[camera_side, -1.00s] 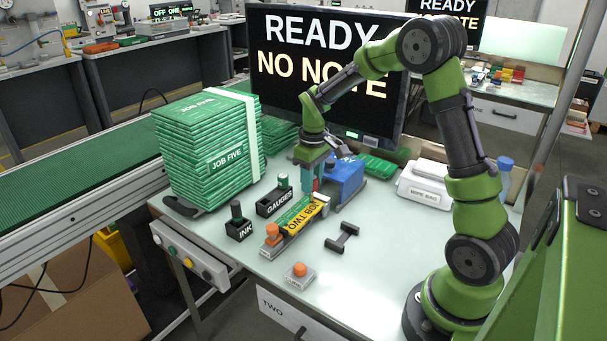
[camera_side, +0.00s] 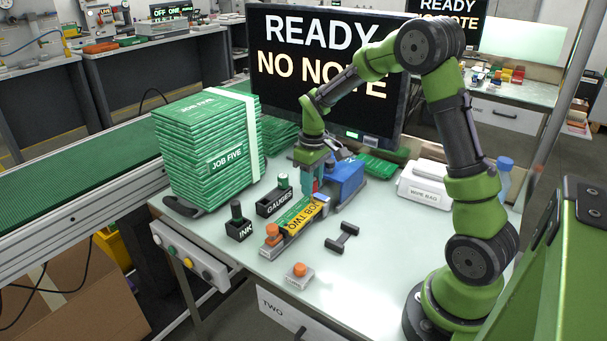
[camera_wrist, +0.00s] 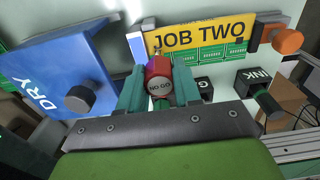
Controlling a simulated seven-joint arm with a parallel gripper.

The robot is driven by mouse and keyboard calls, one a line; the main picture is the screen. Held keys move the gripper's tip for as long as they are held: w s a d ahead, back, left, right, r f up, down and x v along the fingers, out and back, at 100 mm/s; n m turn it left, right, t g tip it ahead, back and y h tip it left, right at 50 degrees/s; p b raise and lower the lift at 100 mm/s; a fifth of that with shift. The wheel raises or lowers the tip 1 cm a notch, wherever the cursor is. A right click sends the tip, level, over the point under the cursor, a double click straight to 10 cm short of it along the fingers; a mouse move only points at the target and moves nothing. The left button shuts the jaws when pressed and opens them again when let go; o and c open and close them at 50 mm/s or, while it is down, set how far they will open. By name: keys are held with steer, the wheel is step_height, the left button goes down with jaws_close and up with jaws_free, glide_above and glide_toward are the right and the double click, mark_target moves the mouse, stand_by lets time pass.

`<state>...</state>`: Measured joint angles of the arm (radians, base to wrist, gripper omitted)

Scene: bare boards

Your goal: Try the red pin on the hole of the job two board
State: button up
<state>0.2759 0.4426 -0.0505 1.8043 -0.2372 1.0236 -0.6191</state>
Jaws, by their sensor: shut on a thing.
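My gripper (camera_wrist: 158,88) is shut on the red pin (camera_wrist: 159,72), whose round end reads NO GO. In the side view my gripper (camera_side: 312,180) points down just above the far end of the job two board (camera_side: 296,222), and the red pin (camera_side: 316,187) shows partly between the fingers. The job two board (camera_wrist: 205,55) has a yellow label and green circuit patterns. The pin's far tip is close to the board's label edge in the wrist view. The hole is hidden, and I cannot tell whether the tip touches the board or is in it.
A blue DRY box (camera_side: 346,180) stands close beside my gripper. The GAUGES holder (camera_side: 273,202) and INK holder (camera_side: 239,230) stand left of the board. An orange-topped clamp (camera_side: 272,236) is at its near end. A black dumbbell-shaped piece (camera_side: 342,238) lies to the right.

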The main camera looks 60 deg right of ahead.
stand_by(0.5)
steer(key=shift+r, duration=3.5)
steer(key=shift+a+f, duration=0.1)
